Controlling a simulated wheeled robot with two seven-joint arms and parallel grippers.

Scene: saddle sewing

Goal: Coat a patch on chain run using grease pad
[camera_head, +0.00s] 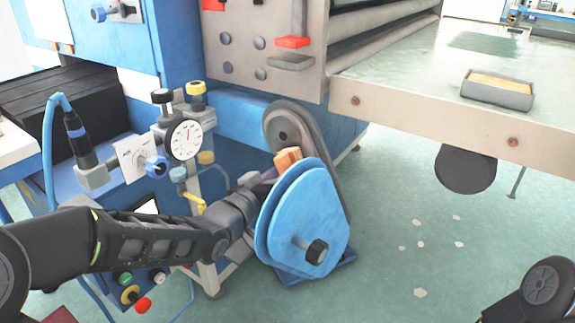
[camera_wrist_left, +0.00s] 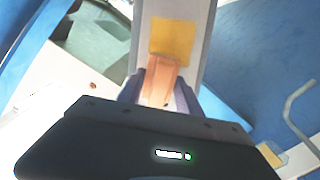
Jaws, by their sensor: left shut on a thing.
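My left gripper (camera_head: 264,177) is shut on an orange-brown block, the grease pad (camera_head: 288,158), beside the chain drive. In the left wrist view, the pad (camera_wrist_left: 162,80) sits between the fingers. Ahead of it lies a grey strip, which looks like the chain run (camera_wrist_left: 197,52), with a yellow patch (camera_wrist_left: 172,37) on it. The pad's far end overlaps the patch's near edge in this view; I cannot tell whether they touch. In the head view the chain run (camera_head: 318,137) loops behind the blue guard (camera_head: 312,215), which hides its lower part. My right gripper is out of view.
The blue guard with a black knob (camera_head: 317,252) stands close to my left gripper. A pressure gauge (camera_head: 184,139) with valves is left of it. A grey tray (camera_head: 498,98) with yellow content lies on the table (camera_head: 400,70). The floor at right is mostly open.

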